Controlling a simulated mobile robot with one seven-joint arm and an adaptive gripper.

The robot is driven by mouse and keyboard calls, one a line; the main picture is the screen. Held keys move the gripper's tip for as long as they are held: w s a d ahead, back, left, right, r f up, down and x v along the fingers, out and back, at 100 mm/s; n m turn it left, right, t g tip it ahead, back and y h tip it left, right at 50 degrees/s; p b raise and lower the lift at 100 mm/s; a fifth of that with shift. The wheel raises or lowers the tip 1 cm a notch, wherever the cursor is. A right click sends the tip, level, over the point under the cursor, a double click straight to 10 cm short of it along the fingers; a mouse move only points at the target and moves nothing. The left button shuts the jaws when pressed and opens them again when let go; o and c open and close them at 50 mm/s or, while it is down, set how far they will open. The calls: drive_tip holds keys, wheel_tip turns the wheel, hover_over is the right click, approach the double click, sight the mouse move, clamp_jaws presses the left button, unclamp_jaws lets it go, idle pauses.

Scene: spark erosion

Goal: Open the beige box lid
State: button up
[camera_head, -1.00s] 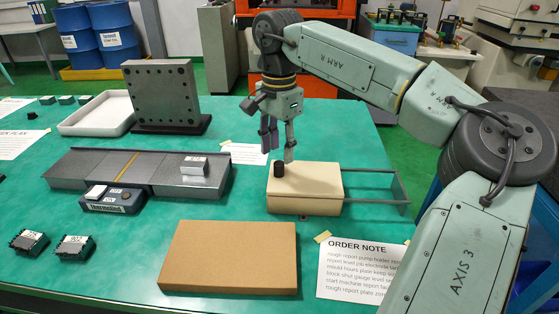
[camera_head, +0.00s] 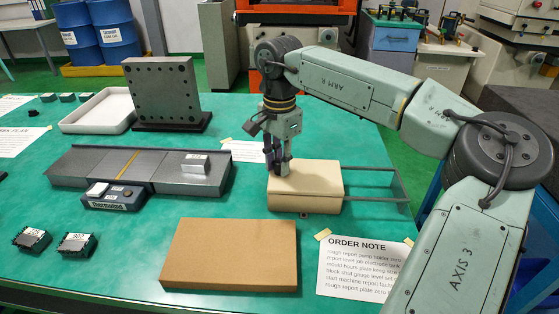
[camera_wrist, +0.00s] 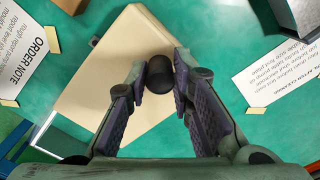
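The beige box (camera_head: 318,185) lies on the green table, right of its middle. Its flat beige lid (camera_wrist: 110,75) is on, and grey rails (camera_head: 385,187) extend from its right side. A round black knob (camera_wrist: 158,76) stands on the lid's left end. My gripper (camera_head: 277,168) is down at that end, pointing at the lid. In the wrist view my gripper (camera_wrist: 163,72) has one finger on each side of the knob, both appearing to touch it. In the head view the fingers hide the knob.
A brown cardboard box (camera_head: 230,255) lies in front, left of the order note (camera_head: 365,265). A grey plate track (camera_head: 140,172) and an upright drilled block (camera_head: 163,95) stand to the left. A white tray (camera_head: 98,112) is behind. Bare table lies between them.

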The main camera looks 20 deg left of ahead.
sight(341, 176)
clamp_jaws()
idle(0.3)
drive_tip(key=w+d, duration=0.1)
drive_tip(key=d, duration=0.3)
drive_tip(key=w+d+p, duration=0.1)
drive_tip(key=d, duration=0.4)
drive_tip(key=w+d, duration=0.2)
drive_tip(key=d, duration=0.3)
drive_tip(key=shift+a, duration=0.1)
drive_tip(key=o, duration=0.5)
unclamp_jaws()
drive_tip(key=shift+o, duration=0.2)
wheel_tip(341, 176, up, 12)
